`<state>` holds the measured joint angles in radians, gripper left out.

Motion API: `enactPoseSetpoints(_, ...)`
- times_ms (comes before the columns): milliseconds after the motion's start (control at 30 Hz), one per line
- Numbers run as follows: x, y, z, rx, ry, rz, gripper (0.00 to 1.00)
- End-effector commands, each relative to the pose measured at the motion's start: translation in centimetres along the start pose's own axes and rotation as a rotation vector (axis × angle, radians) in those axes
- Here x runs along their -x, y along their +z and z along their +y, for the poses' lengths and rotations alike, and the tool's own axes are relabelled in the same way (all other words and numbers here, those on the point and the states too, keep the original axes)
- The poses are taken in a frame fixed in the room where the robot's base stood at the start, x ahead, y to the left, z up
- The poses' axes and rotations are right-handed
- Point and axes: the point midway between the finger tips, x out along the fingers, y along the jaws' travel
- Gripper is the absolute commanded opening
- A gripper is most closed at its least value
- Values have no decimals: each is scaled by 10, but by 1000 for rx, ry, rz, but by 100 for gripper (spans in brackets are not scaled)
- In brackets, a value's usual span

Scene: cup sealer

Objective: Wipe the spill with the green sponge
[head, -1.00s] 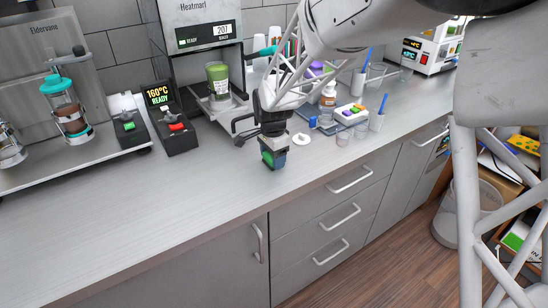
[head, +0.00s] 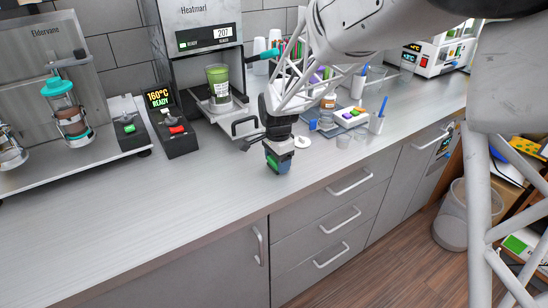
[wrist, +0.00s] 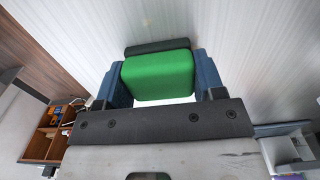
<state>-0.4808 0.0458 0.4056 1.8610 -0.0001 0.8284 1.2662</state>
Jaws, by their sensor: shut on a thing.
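My gripper (head: 279,160) is over the grey counter (head: 190,215), near its front edge and above the drawers. In the wrist view, the green sponge (wrist: 158,75) sits between the two blue fingers of my gripper (wrist: 160,85), and they are shut on it. A dark layer shows along the sponge's far edge. In the head view, the fingers cover most of the sponge. The fingertips are at or just above the counter; I cannot tell whether the sponge touches it. I cannot make out a spill in either view.
A cup of green drink (head: 218,83) stands in the sealing machine behind my gripper. A control box (head: 172,130) is to the left. The counter's front left is clear.

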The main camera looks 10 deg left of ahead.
Motion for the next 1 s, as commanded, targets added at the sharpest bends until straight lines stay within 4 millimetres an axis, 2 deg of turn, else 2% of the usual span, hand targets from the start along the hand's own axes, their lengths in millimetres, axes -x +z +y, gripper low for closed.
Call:
enactPoseSetpoints(33, -3, 0, 4, 0, 2, -1, 28)
enactPoseSetpoints(600, 1, 0, -40, 0, 1, 0, 28)
enactPoseSetpoints(667, 8, 0, -39, 0, -1, 0, 28)
enactPoseSetpoints(733, 27, 0, -39, 0, -4, 1, 28)
enactPoseSetpoints(1000, 48, 0, -38, 0, 0, 0, 28)
